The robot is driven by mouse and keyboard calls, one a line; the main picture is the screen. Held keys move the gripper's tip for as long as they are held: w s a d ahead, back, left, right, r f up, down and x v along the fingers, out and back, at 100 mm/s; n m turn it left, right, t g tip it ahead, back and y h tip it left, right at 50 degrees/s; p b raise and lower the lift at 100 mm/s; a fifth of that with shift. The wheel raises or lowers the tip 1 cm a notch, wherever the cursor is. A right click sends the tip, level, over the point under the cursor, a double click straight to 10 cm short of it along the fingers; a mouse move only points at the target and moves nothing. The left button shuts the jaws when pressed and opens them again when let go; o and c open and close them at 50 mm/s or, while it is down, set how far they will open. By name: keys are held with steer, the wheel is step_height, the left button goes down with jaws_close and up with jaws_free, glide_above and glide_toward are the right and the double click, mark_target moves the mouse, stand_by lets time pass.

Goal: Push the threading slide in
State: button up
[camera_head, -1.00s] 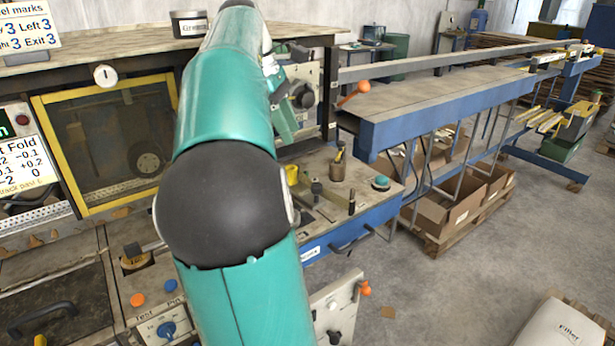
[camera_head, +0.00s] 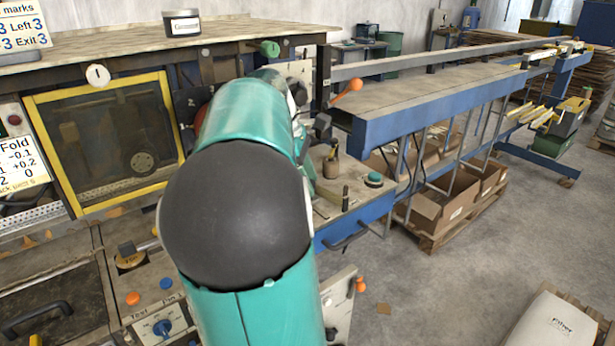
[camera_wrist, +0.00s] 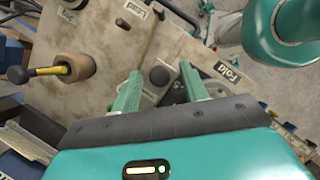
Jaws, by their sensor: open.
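My gripper (camera_wrist: 160,86) shows in the wrist view with its two green fingers apart and nothing held between them. A dark round knob (camera_wrist: 160,76) on the worn, labelled panel (camera_wrist: 108,60) lies between and beyond the fingertips. A dark part (camera_wrist: 193,88) sits behind the right finger, partly hidden. I cannot tell which part is the threading slide. In the head view, a green knob (camera_head: 268,48) sticks out under the upper top, and an orange-tipped lever (camera_head: 355,84) stands right of my arm. My arm hides much of the machine's middle, and my gripper is hidden there.
A yellow-framed window (camera_head: 105,145) is left of my arm. A long blue-edged table (camera_head: 440,105) runs back right, with open cardboard boxes (camera_head: 450,200) below.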

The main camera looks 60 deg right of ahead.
jaws_close()
steer(key=shift+w+d+r, duration=0.1)
steer(key=shift+w+d, duration=0.25)
steer(key=shift+w, duration=0.35)
steer(key=shift+w+d+f, duration=0.1)
steer(key=shift+w+d, duration=0.25)
steer(key=shift+w, duration=0.4)
steer(key=shift+w+d+r, duration=0.1)
steer(key=shift+w+d, duration=0.25)
steer(key=shift+w, duration=0.35)
jaws_free()
steer(key=shift+w+d, duration=0.1)
steer(key=shift+w, duration=0.1)
steer(key=shift+s, duration=0.15)
